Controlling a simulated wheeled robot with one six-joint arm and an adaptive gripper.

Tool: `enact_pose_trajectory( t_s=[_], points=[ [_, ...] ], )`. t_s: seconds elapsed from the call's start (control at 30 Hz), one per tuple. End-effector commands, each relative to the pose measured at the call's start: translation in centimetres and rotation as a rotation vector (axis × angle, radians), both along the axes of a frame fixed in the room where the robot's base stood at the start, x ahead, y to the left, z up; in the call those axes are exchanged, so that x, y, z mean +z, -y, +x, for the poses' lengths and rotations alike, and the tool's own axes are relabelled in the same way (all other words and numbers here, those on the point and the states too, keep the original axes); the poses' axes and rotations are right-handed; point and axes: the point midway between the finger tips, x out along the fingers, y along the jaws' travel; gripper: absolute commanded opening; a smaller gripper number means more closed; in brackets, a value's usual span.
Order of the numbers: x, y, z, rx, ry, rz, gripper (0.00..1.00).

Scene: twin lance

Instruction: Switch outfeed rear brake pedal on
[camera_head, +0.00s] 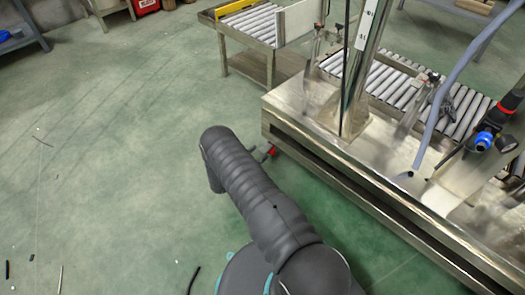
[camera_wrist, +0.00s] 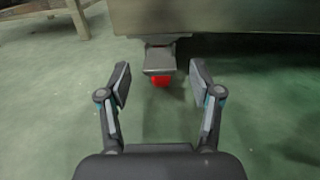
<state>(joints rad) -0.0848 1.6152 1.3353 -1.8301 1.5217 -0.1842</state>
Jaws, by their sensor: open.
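My gripper (camera_wrist: 161,82) is open and empty in the wrist view, its two fingers spread wide. Ahead of it, between the fingers in the picture, a flat grey pedal-like plate (camera_wrist: 158,60) sits under the edge of a metal machine frame. A red part (camera_wrist: 160,80) shows just below the plate. The fingers appear apart from both. In the head view a small red part (camera_head: 272,152) shows at the lower corner of the machine, beside my dark arm. My arm hides most of the gripper there. I cannot tell whether the pedal is on or off.
The metal machine frame (camera_head: 300,110) runs along the right, with a roller conveyor (camera_head: 385,78) behind it. A second roller conveyor (camera_head: 262,24) stands at the top. A table leg (camera_wrist: 78,18) shows at upper left in the wrist view. The green floor at left is mostly clear.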

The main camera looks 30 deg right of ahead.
Motion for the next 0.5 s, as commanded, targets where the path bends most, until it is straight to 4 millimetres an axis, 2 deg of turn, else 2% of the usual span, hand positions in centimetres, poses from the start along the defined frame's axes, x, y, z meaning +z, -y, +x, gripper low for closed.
enact_pose_trajectory(
  t_s=[0.1,0.2,0.5],
  points=[
    [0.0,1.6,0.5,-0.002,0.0,0.0,0.65],
    [0.0,2.4,0.8,-0.002,-0.001,0.001,0.65],
    [0.0,3.1,1.1,0.0,-0.001,0.001,0.65]
  ],
)
